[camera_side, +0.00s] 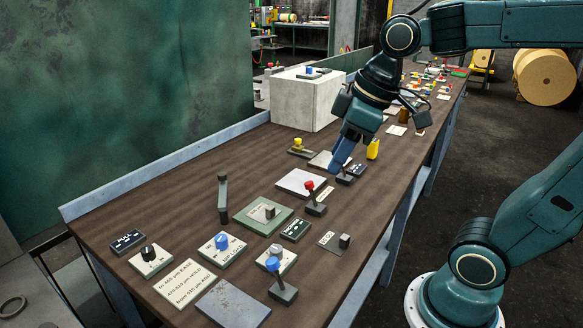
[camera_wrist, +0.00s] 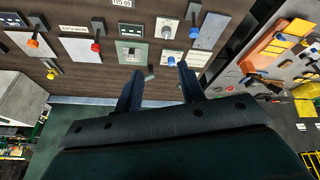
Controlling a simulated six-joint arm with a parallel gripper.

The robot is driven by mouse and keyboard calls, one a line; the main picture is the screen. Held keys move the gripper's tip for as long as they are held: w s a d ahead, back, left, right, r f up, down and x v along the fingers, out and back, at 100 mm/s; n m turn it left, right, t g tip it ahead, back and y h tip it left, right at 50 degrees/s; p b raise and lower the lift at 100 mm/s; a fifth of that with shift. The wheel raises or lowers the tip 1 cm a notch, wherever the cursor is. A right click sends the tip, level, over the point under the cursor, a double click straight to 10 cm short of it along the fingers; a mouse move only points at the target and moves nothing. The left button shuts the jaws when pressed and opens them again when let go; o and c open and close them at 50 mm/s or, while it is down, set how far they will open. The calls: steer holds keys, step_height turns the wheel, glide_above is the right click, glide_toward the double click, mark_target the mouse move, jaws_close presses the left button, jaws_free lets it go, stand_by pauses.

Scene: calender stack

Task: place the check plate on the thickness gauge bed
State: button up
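No label reads as check plate. A bare grey, worn plate (camera_side: 232,304) lies flat at the near end of the bench and may be it. A green square plate (camera_side: 263,215) with a small grey block on it, beside an upright post (camera_side: 223,198), may be the thickness gauge bed; I cannot tell for sure. My gripper (camera_side: 338,168) is above the bench, farther along than the green plate. In the wrist view my gripper (camera_wrist: 160,68) has its two dark fingers apart, with nothing held between them. The green plate also shows there (camera_wrist: 132,52), beyond the fingertips.
A red-knobbed lever (camera_side: 315,198) stands between my gripper and the green plate. A blue-knobbed lever (camera_side: 281,281), blue button panel (camera_side: 221,249) and black-knob panel (camera_side: 150,260) crowd the near end. A pale block (camera_side: 306,101) stands at the back. A printed card (camera_side: 187,284) lies flat.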

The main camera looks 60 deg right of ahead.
steer(key=s+f+m+t, duration=0.1)
steer(key=s+f+m, duration=0.1)
steer(key=s+m, duration=0.2)
steer(key=shift+s+d+f+h, duration=0.15)
steer(key=shift+s+d+h, duration=0.25)
steer(key=shift+s, duration=1.35)
